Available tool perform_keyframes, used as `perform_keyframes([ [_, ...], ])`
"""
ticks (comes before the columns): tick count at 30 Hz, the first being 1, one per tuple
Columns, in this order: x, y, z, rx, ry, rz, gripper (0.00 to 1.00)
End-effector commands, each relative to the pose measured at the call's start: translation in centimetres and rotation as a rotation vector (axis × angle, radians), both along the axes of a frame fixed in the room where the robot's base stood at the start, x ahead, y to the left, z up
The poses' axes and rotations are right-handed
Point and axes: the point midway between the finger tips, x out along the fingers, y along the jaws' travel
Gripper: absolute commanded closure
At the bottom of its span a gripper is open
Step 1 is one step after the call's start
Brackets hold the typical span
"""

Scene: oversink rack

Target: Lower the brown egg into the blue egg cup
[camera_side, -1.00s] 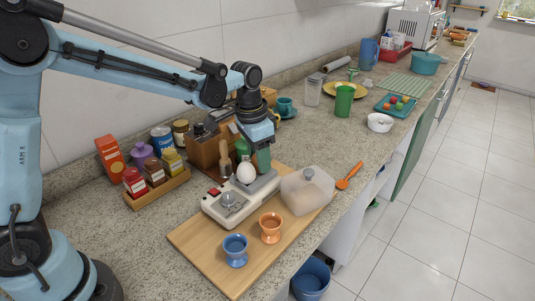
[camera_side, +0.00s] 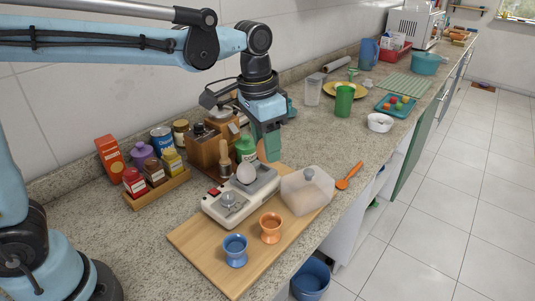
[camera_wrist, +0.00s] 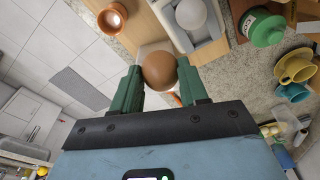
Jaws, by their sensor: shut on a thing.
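My gripper (camera_side: 265,147) is shut on the brown egg (camera_wrist: 160,71), which sits between its two green fingers in the wrist view. In the side view the brown egg (camera_side: 262,151) is partly hidden by a finger, and it is held up near the back end of the white appliance. The blue egg cup (camera_side: 236,251) stands upright on the wooden board at the front, well apart from my gripper. No egg shows in it. I do not make out the blue cup in the wrist view.
An orange egg cup (camera_side: 270,228) stands beside the blue one. A white egg (camera_side: 246,173) rests on the white appliance (camera_side: 236,204). A clear lidded box (camera_side: 307,190) is right of it. A green jar (camera_side: 245,149) and a spice rack (camera_side: 158,190) stand behind and left.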

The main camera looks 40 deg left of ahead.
Motion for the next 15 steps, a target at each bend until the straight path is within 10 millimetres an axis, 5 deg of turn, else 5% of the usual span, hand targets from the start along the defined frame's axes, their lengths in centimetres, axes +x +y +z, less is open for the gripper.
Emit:
perform_keyframes([
  [6, -1.9, -2.7, 1.9, 0.0, 0.0, -0.003, 0.87],
  [15, -4.0, -3.8, 3.5, 0.0, 0.0, -0.001, 0.87],
])
